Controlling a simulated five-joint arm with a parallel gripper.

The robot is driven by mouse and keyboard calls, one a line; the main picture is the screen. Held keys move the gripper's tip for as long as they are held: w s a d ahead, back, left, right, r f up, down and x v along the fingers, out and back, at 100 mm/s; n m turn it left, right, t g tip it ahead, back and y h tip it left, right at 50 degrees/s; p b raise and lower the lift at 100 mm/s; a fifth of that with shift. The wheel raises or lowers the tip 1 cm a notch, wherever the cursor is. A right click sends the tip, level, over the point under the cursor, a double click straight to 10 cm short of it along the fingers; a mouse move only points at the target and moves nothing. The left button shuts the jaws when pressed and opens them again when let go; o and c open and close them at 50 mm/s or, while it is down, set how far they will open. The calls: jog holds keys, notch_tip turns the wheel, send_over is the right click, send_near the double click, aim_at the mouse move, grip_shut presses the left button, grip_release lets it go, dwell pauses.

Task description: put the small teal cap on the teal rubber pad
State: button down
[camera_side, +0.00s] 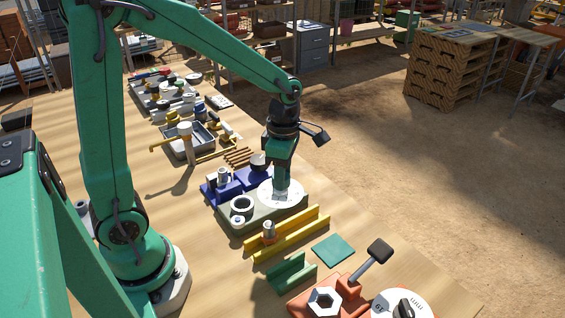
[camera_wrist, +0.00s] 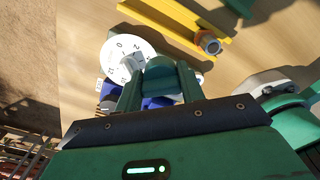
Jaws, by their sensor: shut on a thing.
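My gripper (camera_side: 281,190) points down over the white dial (camera_side: 272,198) on the grey-green block. In the wrist view its two green fingers (camera_wrist: 159,74) are shut on a small rounded teal cap (camera_wrist: 160,68). The cap is hard to make out in the side view, where the fingers hide it. I cannot tell whether it still touches the dial or block below. The teal rubber pad (camera_side: 333,248) lies flat and bare on the wooden table, to the right of and nearer than the gripper, beyond the yellow rails.
Yellow rails (camera_side: 292,236) with a grey-and-orange fitting (camera_side: 269,231) stand between block and pad. A green angled channel (camera_side: 291,273) lies left of the pad. An orange-red fixture with a black-knobbed lever (camera_side: 380,250) stands close by the pad. Blue blocks (camera_side: 222,185) sit behind.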

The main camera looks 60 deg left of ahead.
jog(key=s+d+m, duration=0.2)
jog(key=d+m, duration=0.2)
jog(key=d, duration=0.7)
jog(key=s+d+m, duration=0.3)
jog(key=d, duration=0.8)
jog(key=shift+f+m, duration=0.35)
jog(key=shift+m, duration=0.05)
jog(key=shift+w, duration=0.15)
send_over(335, 250)
notch_tip(335, 250, down, 7)
jog(key=shift+f, duration=2)
jog(key=shift+f, duration=0.1)
